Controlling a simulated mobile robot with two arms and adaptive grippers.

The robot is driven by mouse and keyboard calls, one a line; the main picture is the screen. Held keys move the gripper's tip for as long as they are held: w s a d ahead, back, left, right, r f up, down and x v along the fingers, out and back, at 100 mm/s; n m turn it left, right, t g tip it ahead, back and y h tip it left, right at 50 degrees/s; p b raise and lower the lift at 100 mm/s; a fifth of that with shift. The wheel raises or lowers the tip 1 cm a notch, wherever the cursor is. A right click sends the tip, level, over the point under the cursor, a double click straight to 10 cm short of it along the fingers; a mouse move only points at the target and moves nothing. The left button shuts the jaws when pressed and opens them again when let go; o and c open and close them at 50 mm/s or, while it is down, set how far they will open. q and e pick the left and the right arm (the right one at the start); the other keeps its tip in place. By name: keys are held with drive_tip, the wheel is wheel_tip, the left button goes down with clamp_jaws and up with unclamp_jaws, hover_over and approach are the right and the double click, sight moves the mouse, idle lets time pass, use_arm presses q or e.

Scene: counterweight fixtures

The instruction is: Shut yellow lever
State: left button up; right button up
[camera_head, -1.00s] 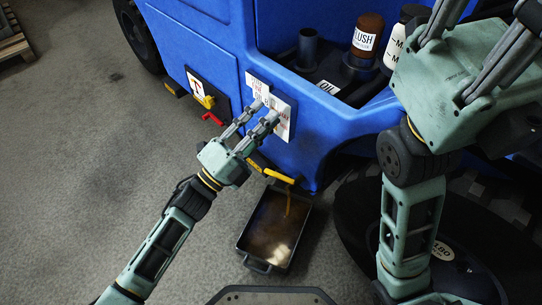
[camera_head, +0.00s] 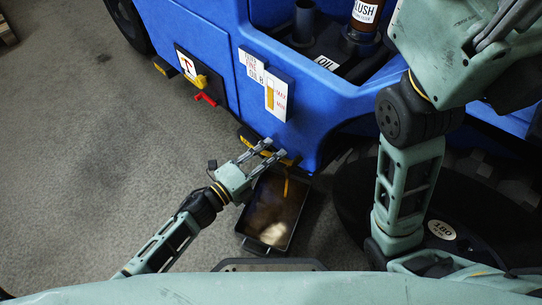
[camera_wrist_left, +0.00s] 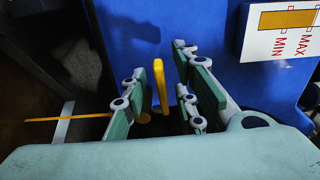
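A yellow lever (camera_head: 288,159) sits low on the blue machine, just above a dark drain tray (camera_head: 245,222). A thin amber stream (camera_head: 286,187) runs down into the tray. My left gripper (camera_head: 273,151) is at the lever, whose near part it hides in the head view. In the left wrist view, the open fingers of my left gripper (camera_wrist_left: 162,92) stand either side of the yellow lever (camera_wrist_left: 157,72), with gaps showing; I see no grip. Another yellow lever (camera_head: 202,82) is farther left, above a red one (camera_head: 205,99). My right gripper (camera_head: 495,30) is partly cut off at upper right.
A white gauge (camera_head: 279,96) marked MAX and MIN is on the blue body (camera_head: 335,100) above the lever. A wheel (camera_head: 350,195) lies right of the tray, partly behind my right arm. Open floor (camera_head: 90,180) lies to the left.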

use_arm(q)
drive_tip(key=shift+d, duration=0.1)
clamp_jaws()
idle(0.6)
